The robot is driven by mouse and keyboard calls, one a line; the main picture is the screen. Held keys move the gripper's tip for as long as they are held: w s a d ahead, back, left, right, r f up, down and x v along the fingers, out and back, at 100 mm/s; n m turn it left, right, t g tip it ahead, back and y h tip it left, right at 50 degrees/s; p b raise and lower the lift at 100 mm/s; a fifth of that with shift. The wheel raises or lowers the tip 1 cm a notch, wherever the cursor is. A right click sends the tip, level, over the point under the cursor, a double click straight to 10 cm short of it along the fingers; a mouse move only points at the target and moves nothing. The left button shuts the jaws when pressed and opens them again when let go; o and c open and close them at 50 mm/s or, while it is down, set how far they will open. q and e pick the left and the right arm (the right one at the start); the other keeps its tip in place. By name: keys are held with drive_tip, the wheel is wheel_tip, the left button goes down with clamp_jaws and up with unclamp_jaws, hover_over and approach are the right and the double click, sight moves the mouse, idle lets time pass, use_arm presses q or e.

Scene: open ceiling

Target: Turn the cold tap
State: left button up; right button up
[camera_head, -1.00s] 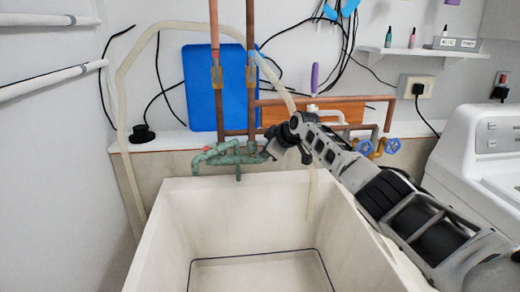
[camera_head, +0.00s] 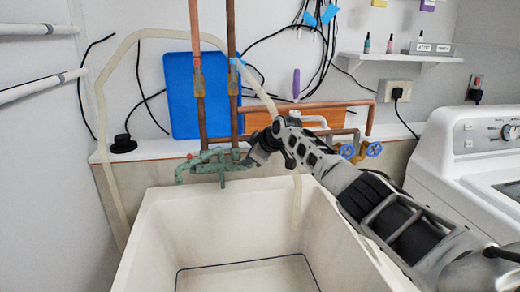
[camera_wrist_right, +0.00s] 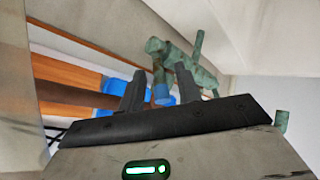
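The green, corroded tap fitting (camera_head: 212,163) sits on the wall ledge above the sink, below two copper pipes. It has a small reddish handle at its left end. My right gripper (camera_head: 258,150) reaches in from the right and covers the fitting's right end, so no blue handle shows there in the head view. In the right wrist view a blue handle (camera_wrist_right: 162,95) on the green fitting (camera_wrist_right: 178,55) shows between the two dark fingertips of my right gripper (camera_wrist_right: 159,70). The fingers stand apart. Whether either touches the handle is unclear. My left gripper is out of view.
A white sink (camera_head: 150,235) lies below the taps. A pale hose (camera_head: 97,110) arches over its left side. Two blue-wheeled brass valves (camera_head: 374,149) are at right, beside a white washing machine (camera_head: 440,150). A blue board (camera_head: 180,100) leans behind the pipes.

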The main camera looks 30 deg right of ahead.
drive_tip(key=b+v, duration=0.1)
drive_tip(key=v, duration=1.4)
drive_tip(key=shift+s+r, duration=0.25)
